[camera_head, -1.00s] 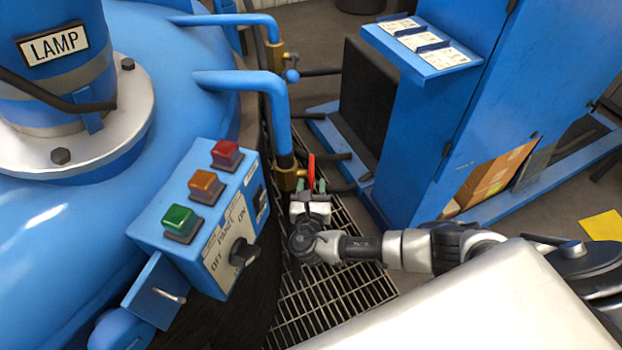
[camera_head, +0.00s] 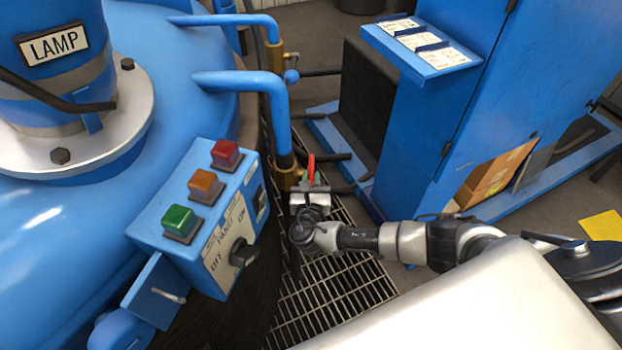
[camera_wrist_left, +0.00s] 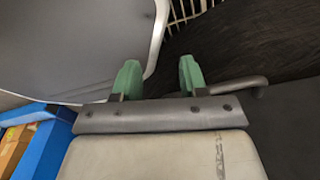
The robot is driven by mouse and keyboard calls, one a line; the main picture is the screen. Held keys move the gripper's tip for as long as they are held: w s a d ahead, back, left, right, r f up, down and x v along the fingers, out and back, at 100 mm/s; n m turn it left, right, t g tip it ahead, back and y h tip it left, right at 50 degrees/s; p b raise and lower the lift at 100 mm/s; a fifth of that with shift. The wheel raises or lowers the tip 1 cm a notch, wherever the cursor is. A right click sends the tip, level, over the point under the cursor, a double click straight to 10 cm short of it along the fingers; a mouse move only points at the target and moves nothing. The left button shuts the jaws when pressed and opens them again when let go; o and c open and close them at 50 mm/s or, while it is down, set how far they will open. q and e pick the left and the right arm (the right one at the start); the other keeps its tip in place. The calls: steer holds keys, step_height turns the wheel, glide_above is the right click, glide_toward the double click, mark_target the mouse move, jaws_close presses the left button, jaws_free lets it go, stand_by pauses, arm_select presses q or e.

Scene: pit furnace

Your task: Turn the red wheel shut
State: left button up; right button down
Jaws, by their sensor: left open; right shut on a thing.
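The red wheel (camera_head: 311,163) shows as a narrow red strip, seen almost edge-on, beside a brass valve fitting (camera_head: 286,180) under the bent blue pipe. My right gripper (camera_head: 309,184) is at the wheel and shut on it. One green fingertip shows to the right of the red strip; the gripper body hides the wheel's lower part. My left gripper (camera_wrist_left: 158,78) is in the left wrist view, with its two green fingers apart and nothing between them. The wheel does not show in that view.
A control box (camera_head: 205,225) with green, orange and red buttons stands left of my right gripper, on the big blue vessel (camera_head: 60,265). A blue cabinet (camera_head: 480,110) stands to the right. Floor grating (camera_head: 330,290) lies below. Another brass valve (camera_head: 275,55) is farther back.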

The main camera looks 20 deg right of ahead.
steer(key=shift+w+r+g+y+p, duration=0.1)
steer(key=shift+r+g+y+p, duration=0.25)
steer(key=shift+g+p, duration=1.05)
steer(key=shift+w+r+g+y+p, duration=0.1)
steer(key=shift+r+g+y+p, duration=0.25)
steer(key=shift+p, duration=2.1)
steer(key=shift+r+g+y+p, duration=0.2)
steer(key=shift+g+y+p, duration=0.55)
steer(key=shift+p, duration=1.15)
steer(key=shift+d+f+g+p, duration=0.1)
steer(key=shift+f+g+p, duration=0.1)
steer(key=shift+g+p, duration=0.6)
steer(key=c, duration=1.1)
jaws_free()
steer(key=p+v, duration=0.2)
steer(key=v, duration=0.8)
steer(key=shift+s+r, duration=0.2)
steer(key=shift+s, duration=0.1)
